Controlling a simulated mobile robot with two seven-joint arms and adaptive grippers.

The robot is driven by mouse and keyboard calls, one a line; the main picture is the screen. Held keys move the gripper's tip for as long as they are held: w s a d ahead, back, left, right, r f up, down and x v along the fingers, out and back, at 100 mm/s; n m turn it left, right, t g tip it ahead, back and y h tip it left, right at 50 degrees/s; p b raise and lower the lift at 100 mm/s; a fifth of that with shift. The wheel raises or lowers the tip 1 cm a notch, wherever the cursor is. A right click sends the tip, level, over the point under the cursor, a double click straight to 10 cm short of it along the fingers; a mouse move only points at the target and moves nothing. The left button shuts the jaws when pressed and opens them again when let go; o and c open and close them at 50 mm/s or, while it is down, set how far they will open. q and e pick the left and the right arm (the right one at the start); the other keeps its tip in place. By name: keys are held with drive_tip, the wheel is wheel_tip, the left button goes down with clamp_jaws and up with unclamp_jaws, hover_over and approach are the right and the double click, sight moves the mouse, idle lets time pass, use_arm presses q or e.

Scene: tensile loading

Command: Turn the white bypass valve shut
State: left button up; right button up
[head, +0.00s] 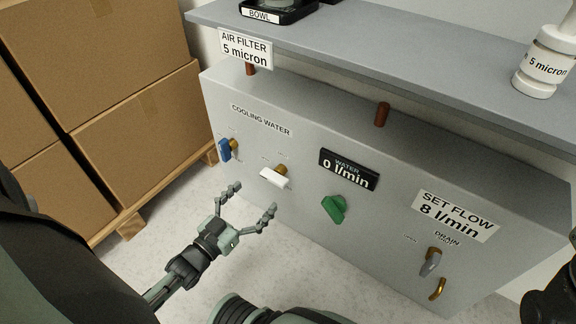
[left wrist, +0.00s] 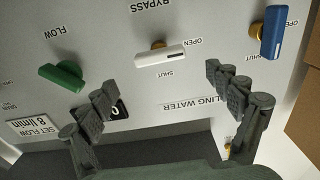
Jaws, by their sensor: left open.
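The white bypass valve handle (head: 275,179) sits on a brass stem on the front of the grey panel. In the left wrist view the white handle (left wrist: 160,56) lies lengthwise across the picture, between the OPEN and SHUT labels, under the upside-down word BYPASS. My left gripper (head: 254,197) is open and empty, just in front of and below the handle. In the left wrist view its two fingers (left wrist: 160,82) stand wide apart on either side of the handle, and no contact shows. My right gripper's fingers do not show.
A blue handle (head: 224,149) is left of the white one, and a green handle (head: 333,209) is right of it. A grey drain handle (head: 431,263) and brass spout (head: 437,289) are farther right. A shelf (head: 400,62) overhangs the panel. Cardboard boxes (head: 130,130) stand at the left.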

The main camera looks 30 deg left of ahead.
sight(271, 180)
use_arm(q)
drive_tip(key=w, duration=0.2)
drive_tip(key=w+b, duration=0.1)
drive_tip(key=w, duration=0.2)
drive_tip(key=w+b, duration=0.1)
drive_tip(key=w, duration=0.2)
drive_tip(key=shift+w+d, duration=0.15)
drive_tip(key=shift+d, duration=0.2)
drive_tip(key=shift+c, duration=0.2)
drive_tip(key=c, duration=1.1)
